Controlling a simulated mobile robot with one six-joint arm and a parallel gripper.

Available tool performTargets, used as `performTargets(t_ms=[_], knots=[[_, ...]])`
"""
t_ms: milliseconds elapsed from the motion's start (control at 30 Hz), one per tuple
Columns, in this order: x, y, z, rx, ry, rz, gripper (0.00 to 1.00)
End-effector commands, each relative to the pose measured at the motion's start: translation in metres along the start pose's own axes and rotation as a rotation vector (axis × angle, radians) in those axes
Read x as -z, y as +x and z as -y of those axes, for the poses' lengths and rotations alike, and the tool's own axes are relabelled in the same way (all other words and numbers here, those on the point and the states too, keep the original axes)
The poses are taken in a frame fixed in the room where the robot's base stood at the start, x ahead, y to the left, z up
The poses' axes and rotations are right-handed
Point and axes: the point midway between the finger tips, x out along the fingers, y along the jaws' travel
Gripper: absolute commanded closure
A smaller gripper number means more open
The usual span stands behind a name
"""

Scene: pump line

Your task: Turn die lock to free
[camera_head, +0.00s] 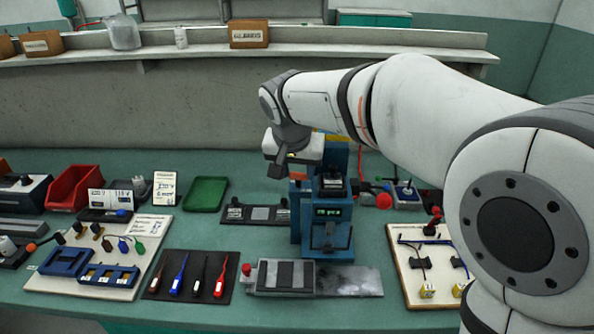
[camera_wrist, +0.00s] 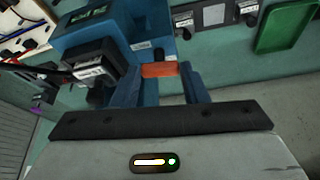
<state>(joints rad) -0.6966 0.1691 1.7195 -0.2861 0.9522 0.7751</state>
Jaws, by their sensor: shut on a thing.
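A blue press-like machine (camera_head: 310,215) stands on the green bench; it also shows in the wrist view (camera_wrist: 95,38). On its left side is a small orange block-like piece (camera_wrist: 158,70), which I take to be the die lock handle; in the head view a bit of orange (camera_head: 298,175) shows under my wrist. My gripper (camera_head: 297,168) is at the upper left of the machine. In the wrist view my gripper's two blue-grey fingers (camera_wrist: 158,78) are on either side of the orange piece, shut on it. The lock's markings and exact angle cannot be read.
A dark plate (camera_head: 256,213) lies behind left of the machine, with a green tray (camera_head: 206,193) beyond it. A dark mat (camera_head: 190,285) with several coloured tools lies at front left. A grey fixture (camera_head: 284,276) sits before the machine. A wired board (camera_head: 408,275) lies to the right.

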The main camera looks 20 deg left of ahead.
Motion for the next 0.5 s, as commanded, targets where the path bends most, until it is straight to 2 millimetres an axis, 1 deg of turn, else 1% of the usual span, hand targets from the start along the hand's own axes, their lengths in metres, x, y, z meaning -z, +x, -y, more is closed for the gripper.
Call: performTargets(t_ms=[200,500], knots=[[0.0015,-0.001,-0.0015,0.046,-0.107,-0.003,0.83],[0.0013,-0.0009,-0.0019,0.074,-0.176,-0.002,0.83]])
